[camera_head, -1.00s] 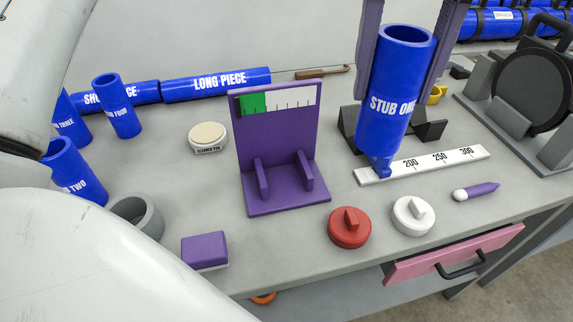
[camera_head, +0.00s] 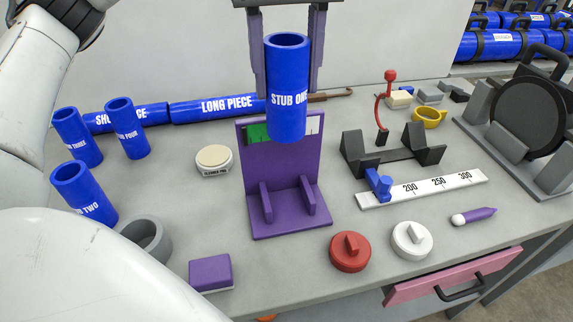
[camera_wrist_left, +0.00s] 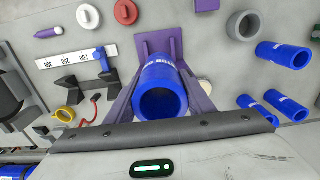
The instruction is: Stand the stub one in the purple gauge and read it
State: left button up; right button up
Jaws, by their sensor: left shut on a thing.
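Stub one (camera_head: 288,100) is a blue open tube, held upright in my left gripper (camera_head: 288,60). The gripper's purple fingers are shut on its two sides. The purple gauge (camera_head: 283,180) stands on the bench with an upright back plate, a green and white scale near its top and two small ribs on its base. In the head view the stub hangs in front of the scale, above the base, and hides part of the scale. In the left wrist view the stub (camera_wrist_left: 160,95) shows from above, with the gauge (camera_wrist_left: 160,42) beyond it. My right gripper is not visible.
Stub two (camera_head: 84,195), stub three and stub four stand at the left, with the long piece (camera_head: 225,107) behind. A white ruler (camera_head: 425,188) with a blue slider, a black cradle, red cap (camera_head: 350,251) and white cap (camera_head: 411,240) lie right. A purple block (camera_head: 210,272) is in front.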

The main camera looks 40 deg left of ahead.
pick_arm(q)
jog(key=b, duration=0.3)
send_near(287, 177)
jog(key=s+d+r, duration=0.1)
jog(key=s+d, duration=0.1)
jog(key=s, duration=0.1)
notch_tip(287, 177, down, 4)
jog(key=shift+s+d+f+p, duration=0.15)
jog(key=shift+f+p, duration=0.05)
jog(key=shift+p, duration=0.15)
jog(key=shift+f, duration=0.1)
jog(key=o, duration=0.7)
jog(key=shift+f, duration=0.1)
jog(key=o, duration=0.5)
